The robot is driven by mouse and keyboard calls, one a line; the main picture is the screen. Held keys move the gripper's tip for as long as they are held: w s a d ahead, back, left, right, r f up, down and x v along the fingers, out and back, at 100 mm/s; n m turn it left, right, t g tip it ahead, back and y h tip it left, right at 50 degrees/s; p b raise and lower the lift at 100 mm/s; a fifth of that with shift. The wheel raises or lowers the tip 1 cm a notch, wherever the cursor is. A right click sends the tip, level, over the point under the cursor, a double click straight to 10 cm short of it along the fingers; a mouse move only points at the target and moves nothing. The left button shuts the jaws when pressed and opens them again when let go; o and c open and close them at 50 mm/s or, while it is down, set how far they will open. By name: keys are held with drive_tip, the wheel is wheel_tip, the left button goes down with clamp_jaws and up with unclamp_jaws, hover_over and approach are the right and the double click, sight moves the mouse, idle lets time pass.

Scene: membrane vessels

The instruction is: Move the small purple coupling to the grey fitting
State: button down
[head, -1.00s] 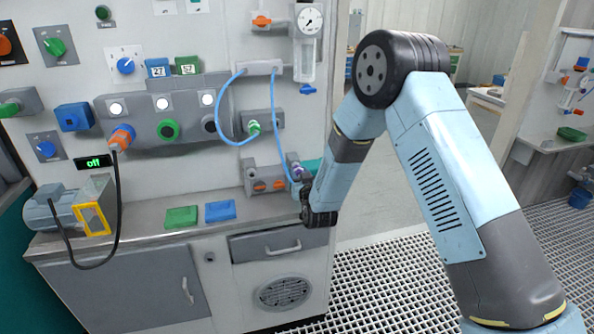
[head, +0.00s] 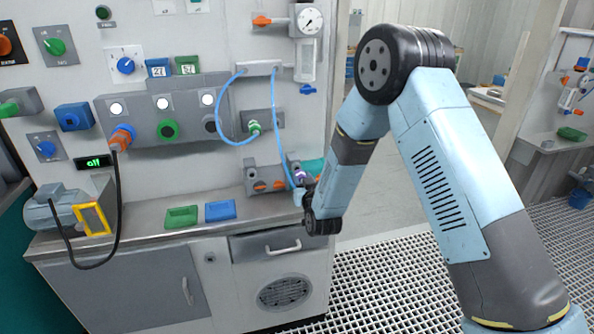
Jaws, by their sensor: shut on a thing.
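The small purple coupling (head: 299,176) is at the end of a light blue hose (head: 277,120), low on the panel's right edge. My gripper (head: 300,187) is shut on it; the fingers are small and partly hidden by my wrist. The hose hangs from a grey block (head: 258,68). A grey fitting (head: 263,119) sits mid-panel with a green coupling (head: 254,127) on a second blue hose loop. I cannot tell which of these is the task's grey fitting.
A green tray (head: 182,217) and a blue tray (head: 220,211) lie on the counter. A motor (head: 58,208) with a black cable stands at the left. A pressure gauge (head: 310,20) is at upper right. The grating floor (head: 385,280) right of the cabinet is clear.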

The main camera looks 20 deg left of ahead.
drive_tip(key=shift+v, duration=1.4)
drive_tip(key=shift+d, duration=0.1)
drive_tip(key=w+d+f+m+t+h, duration=0.1)
drive_tip(key=w+d+f+m+h, duration=0.15)
drive_tip(key=d, duration=0.75)
drive_tip(key=w+d+f+m+t+h, duration=0.15)
drive_tip(key=w+d, duration=0.25)
drive_tip(key=d, duration=0.6)
drive_tip(key=d+f+m+h, duration=0.1)
drive_tip(key=d+f+h, duration=0.1)
drive_tip(key=d, duration=1)
drive_tip(key=d+f+m+h, duration=0.1)
drive_tip(key=d+h, duration=0.2)
drive_tip(key=d, duration=0.9)
drive_tip(key=shift+s+f+h, duration=0.15)
drive_tip(key=shift+f+h, duration=0.15)
drive_tip(key=shift+f, duration=0.1)
